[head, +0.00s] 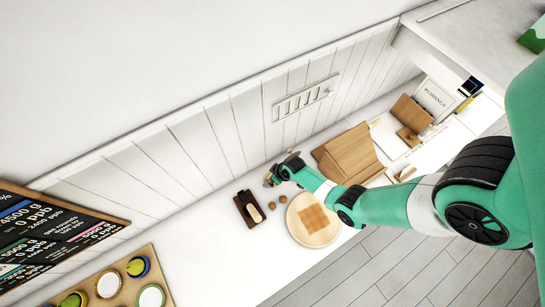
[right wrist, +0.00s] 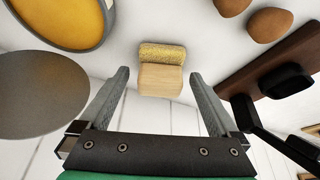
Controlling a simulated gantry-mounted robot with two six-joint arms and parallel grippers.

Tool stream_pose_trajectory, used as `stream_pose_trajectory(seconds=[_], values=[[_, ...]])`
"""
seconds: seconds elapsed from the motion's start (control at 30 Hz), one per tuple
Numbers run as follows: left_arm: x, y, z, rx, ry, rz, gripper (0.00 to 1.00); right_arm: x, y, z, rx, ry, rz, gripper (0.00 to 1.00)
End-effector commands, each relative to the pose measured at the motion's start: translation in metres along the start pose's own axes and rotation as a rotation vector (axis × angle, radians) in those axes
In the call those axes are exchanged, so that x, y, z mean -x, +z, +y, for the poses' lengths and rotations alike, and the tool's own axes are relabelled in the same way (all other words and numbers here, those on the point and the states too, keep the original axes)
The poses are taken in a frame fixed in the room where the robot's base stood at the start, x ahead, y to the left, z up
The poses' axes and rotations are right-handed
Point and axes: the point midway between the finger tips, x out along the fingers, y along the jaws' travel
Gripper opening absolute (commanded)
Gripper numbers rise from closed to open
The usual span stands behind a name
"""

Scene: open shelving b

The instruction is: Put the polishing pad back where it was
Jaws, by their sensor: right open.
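The likely polishing pad (right wrist: 160,78) is a small pale wooden block with a yellow, rough-textured strip. In the right wrist view it rests on the white surface, centred ahead of my right gripper (right wrist: 160,74). The fingers are spread wide, with a gap on each side of the block, and hold nothing. In the head view my right gripper (head: 274,178) is low over the white counter near the panelled wall, and I cannot make out the pad there. My left gripper is not in view.
A dark wooden holder (head: 248,208) with a black item stands close by; beside it are two brown round things (head: 278,201) and a round board (head: 334,232). A wooden stand (head: 348,152) is to the right. In the right wrist view, round metal-rimmed things (right wrist: 40,95) crowd the left.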

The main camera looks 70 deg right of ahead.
Motion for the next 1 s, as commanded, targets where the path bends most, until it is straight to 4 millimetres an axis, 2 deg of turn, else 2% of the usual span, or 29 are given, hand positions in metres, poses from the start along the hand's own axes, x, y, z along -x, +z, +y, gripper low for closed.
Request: stream_pose_trajectory(seconds=[0.17,0.27,0.57,0.7,0.83,1.0], values=[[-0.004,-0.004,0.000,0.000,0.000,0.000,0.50,0.005,-0.002,0.000,0.000,0.000,0.000,0.97],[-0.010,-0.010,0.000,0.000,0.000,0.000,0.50,0.018,-0.003,0.000,0.000,0.001,0.002,0.97],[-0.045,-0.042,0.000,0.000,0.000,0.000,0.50,0.095,-0.005,0.000,-0.001,0.000,0.001,0.97],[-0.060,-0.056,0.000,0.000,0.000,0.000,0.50,0.116,-0.004,0.000,0.000,0.000,-0.001,0.97],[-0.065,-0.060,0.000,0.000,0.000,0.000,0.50,0.124,-0.003,0.000,0.000,0.000,0.000,0.97],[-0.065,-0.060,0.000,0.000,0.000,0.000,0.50,0.123,-0.001,0.000,0.000,0.000,0.000,0.97]])
